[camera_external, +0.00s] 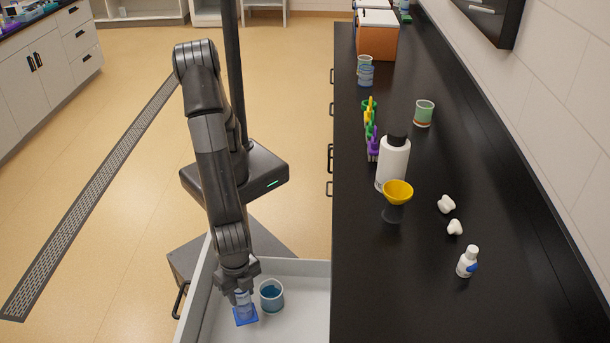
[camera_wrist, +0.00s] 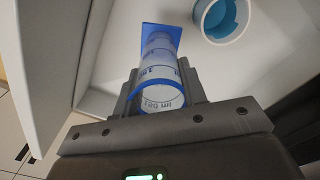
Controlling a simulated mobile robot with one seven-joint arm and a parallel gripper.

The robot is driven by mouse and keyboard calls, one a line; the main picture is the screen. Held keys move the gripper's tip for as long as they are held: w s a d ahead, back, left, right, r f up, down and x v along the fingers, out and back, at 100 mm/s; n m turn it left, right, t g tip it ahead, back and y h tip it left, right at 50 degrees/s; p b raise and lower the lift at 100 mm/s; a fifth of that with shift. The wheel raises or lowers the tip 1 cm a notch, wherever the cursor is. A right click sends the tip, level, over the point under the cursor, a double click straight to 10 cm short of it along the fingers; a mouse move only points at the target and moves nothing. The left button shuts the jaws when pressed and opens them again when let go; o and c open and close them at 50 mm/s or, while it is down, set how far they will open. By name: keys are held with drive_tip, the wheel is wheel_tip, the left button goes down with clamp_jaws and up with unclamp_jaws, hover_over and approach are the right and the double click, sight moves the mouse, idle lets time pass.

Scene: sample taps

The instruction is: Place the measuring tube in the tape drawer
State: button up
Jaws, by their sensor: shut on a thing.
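The measuring tube (camera_external: 245,308) is clear with blue markings and a flat blue base, and it is inside or just above the open white drawer (camera_external: 308,313). My gripper (camera_external: 238,293) is shut on the tube and points down into the drawer. In the wrist view the tube (camera_wrist: 160,75) sits between the fingers of my gripper (camera_wrist: 162,95), with its round rim towards the camera and the blue base away. I cannot tell whether the base touches the drawer floor. A blue and white roll or cup (camera_external: 271,296) stands in the drawer just right of the tube; it also shows in the wrist view (camera_wrist: 222,18).
The black counter (camera_external: 400,285) borders the drawer on the right. On it stand a white bottle (camera_external: 393,165), a yellow funnel (camera_external: 398,192), a small white bottle (camera_external: 467,262) and two white pieces (camera_external: 446,204). The drawer floor right of the roll is clear.

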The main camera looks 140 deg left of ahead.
sight(244, 307)
drive_tip(key=shift+f, duration=3.3)
drive_tip(key=o, duration=1.2)
drive_tip(key=shift+f, duration=0.1)
